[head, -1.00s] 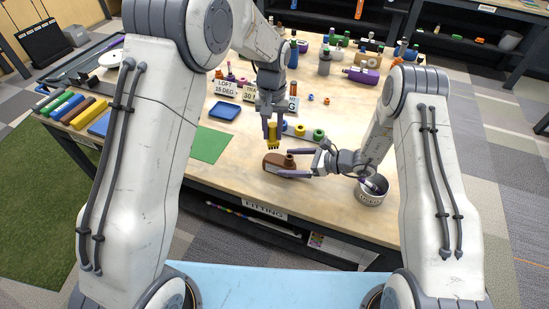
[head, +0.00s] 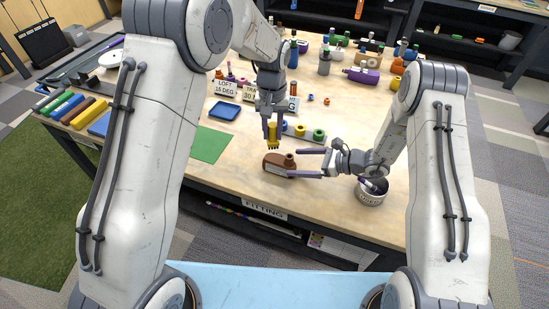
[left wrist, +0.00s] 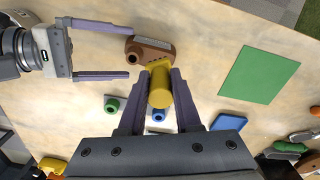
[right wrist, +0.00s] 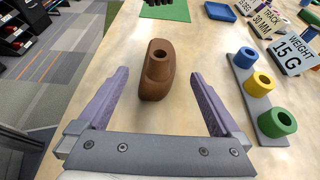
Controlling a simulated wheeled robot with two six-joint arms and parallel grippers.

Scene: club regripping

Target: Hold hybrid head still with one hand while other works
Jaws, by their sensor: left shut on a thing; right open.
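The brown hybrid head (head: 277,162), with a round hosel on top, lies on the table, and it also shows in the right wrist view (right wrist: 157,72). My left gripper (head: 272,124) is shut on a yellow brush (left wrist: 160,90) with dark bristles, held upright just behind the head. In the head view I cannot tell whether the bristles touch it. My right gripper (head: 310,163) is open and empty to the right of the head. Its fingertips point at the head from either side, with a visible gap around it in the right wrist view.
A grey strip (right wrist: 239,72) with blue, yellow and green rings stands behind the head. A round tin (head: 371,196) sits close to my right wrist. A green mat (head: 210,145) and blue tray (head: 224,110) lie left. Label cards (right wrist: 293,53) stand farther back.

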